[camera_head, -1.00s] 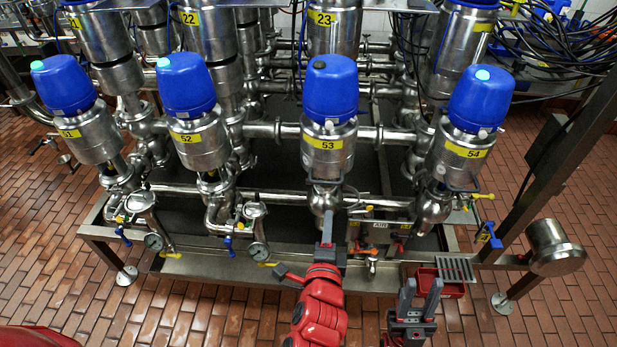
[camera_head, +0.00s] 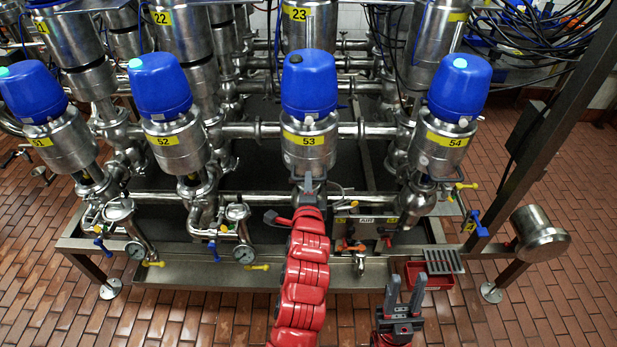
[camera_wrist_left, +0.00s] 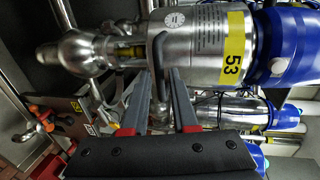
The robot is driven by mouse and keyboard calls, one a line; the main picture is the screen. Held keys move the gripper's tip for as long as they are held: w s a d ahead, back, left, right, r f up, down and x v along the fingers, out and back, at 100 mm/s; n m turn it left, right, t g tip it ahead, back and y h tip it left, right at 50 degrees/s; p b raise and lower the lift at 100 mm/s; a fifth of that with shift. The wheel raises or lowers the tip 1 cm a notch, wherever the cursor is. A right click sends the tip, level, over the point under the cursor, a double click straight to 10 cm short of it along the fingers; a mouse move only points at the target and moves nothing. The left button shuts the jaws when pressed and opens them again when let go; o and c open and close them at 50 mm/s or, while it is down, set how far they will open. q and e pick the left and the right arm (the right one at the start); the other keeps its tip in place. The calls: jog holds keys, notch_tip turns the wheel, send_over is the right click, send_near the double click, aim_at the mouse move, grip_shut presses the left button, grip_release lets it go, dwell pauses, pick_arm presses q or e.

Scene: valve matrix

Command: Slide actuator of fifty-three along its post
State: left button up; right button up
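The actuator of fifty-three (camera_head: 310,152) is a steel cylinder with a yellow 53 label and a blue cap (camera_head: 309,86). It stands upright on its post in the front row. In the left wrist view the actuator (camera_wrist_left: 200,40) lies sideways, with a bent grey handle (camera_wrist_left: 157,55) at its lower end. My left gripper (camera_head: 308,183) is just below the actuator and hides much of the post. In the left wrist view its fingers (camera_wrist_left: 160,85) are apart, with the handle's end between them; contact cannot be told. My right gripper (camera_head: 405,297) is open and empty, low in front of the frame.
Valves 52 (camera_head: 176,143) and 54 (camera_head: 443,142) flank it, with horizontal pipes between. A steel tray (camera_head: 200,271) runs along the front. A red bin (camera_head: 428,276) and a steel drum-like end (camera_head: 540,234) are at the right. Tiled floor is clear in front.

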pick_arm(q)
jog(key=shift+x, duration=1.3)
grip_shut()
dwell(0.5)
